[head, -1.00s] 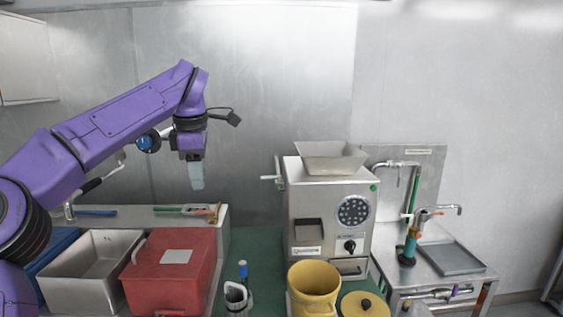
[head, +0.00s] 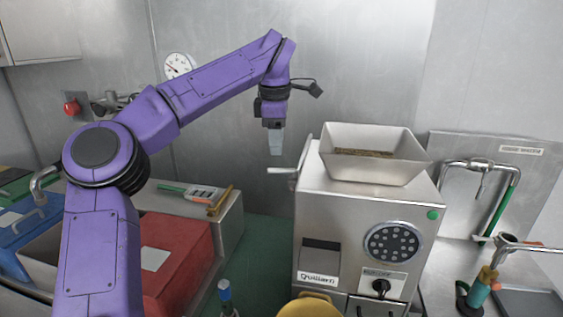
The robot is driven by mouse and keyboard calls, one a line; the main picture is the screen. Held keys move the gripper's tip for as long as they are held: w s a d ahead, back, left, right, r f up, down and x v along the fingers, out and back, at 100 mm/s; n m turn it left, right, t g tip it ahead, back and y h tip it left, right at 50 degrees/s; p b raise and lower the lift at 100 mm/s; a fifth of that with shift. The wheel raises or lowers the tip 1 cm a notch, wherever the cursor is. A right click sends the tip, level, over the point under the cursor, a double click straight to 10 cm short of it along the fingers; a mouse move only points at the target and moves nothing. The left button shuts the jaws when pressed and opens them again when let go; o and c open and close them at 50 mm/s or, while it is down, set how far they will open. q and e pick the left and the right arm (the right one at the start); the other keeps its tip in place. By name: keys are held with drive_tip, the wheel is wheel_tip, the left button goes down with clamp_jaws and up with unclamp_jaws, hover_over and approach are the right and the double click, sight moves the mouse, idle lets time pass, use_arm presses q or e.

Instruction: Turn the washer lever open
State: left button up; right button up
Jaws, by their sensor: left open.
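My left gripper (head: 276,143) points down with its jaws open and empty, in the air above the grinder's left side. A metal side lever (head: 283,170) sticks out left from the grinder, just below the fingertips; I see no clear contact. The washer stand is at the far right, with a curved metal tap (head: 482,166) on its back plate and a green hose (head: 498,212). A second spout (head: 530,246) reaches out to the right there. I cannot tell which part is the washer lever. My right gripper does not show.
The grinder (head: 338,210) has a hopper of beans (head: 372,166) on top. A yellow bucket (head: 311,307) stands at its front. A red box (head: 180,240) and a blue box (head: 22,228) are at the left, partly behind my arm. A gauge (head: 177,65) hangs on the wall.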

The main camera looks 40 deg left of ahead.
sight(277, 170)
use_arm(q)
drive_tip(key=f, duration=0.2)
drive_tip(key=w+f, duration=0.1)
drive_tip(key=f, duration=0.1)
drive_tip(key=a+f, duration=0.1)
drive_tip(key=f, duration=0.2)
drive_tip(key=shift+w, duration=0.15)
drive_tip(key=shift+r, duration=0.1)
drive_tip(key=shift+s, duration=0.2)
drive_tip(key=shift+c, duration=0.3)
clamp_jaws()
drive_tip(key=shift+w+d, duration=0.1)
